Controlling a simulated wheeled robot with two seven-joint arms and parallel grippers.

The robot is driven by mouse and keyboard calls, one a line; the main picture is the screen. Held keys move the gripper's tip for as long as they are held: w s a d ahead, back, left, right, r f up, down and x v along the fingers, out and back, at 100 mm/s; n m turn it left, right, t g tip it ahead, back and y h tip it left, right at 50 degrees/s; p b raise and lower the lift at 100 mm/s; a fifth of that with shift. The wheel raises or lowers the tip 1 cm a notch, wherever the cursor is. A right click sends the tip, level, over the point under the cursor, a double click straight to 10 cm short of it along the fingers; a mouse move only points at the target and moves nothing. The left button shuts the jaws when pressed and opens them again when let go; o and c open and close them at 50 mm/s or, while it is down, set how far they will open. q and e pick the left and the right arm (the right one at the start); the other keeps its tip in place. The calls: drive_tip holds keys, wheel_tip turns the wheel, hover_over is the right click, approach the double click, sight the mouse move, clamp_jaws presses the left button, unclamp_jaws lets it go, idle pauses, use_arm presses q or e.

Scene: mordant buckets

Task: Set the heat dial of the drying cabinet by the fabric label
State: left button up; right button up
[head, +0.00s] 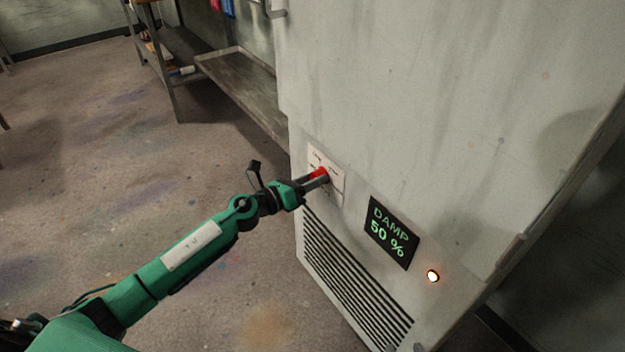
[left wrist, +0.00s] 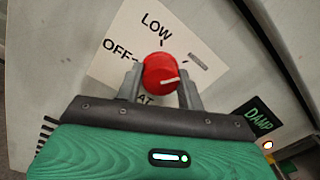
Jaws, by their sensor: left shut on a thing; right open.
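The drying cabinet (head: 440,110) is a large pale grey box. Its red heat dial (left wrist: 161,72) sits on a white plate (left wrist: 120,40) marked LOW and OFF, with other lettering partly hidden by my gripper. The dial's pale pointer mark is toward its lower right. In the head view the dial (head: 319,172) is small and partly covered. My left gripper (left wrist: 160,80) is shut on the dial, one finger on each side. A black display (head: 392,232) on the cabinet reads DAMP 50 %. No fabric label is seen. My right gripper is in neither view.
An orange-white lamp (head: 432,276) glows beside the display. A slatted vent (head: 350,285) lies below the dial. A metal shelf (head: 235,85) stands behind the cabinet at the left. The stained floor (head: 110,140) at left is mostly clear.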

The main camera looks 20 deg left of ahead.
use_arm(q)
drive_tip(key=o, duration=1)
drive_tip(key=b+v, duration=0.1)
drive_tip(key=v, duration=1.2)
drive_tip(key=shift+s+a, duration=0.3)
use_arm(e)
drive_tip(key=shift+s+a+r+t+y, duration=0.1)
drive_tip(key=shift+a+r+t+y, duration=0.1)
drive_tip(key=shift+a+t+y, duration=0.4)
use_arm(q)
drive_tip(key=shift+f, duration=0.1)
use_arm(e)
drive_tip(key=shift+a, duration=0.2)
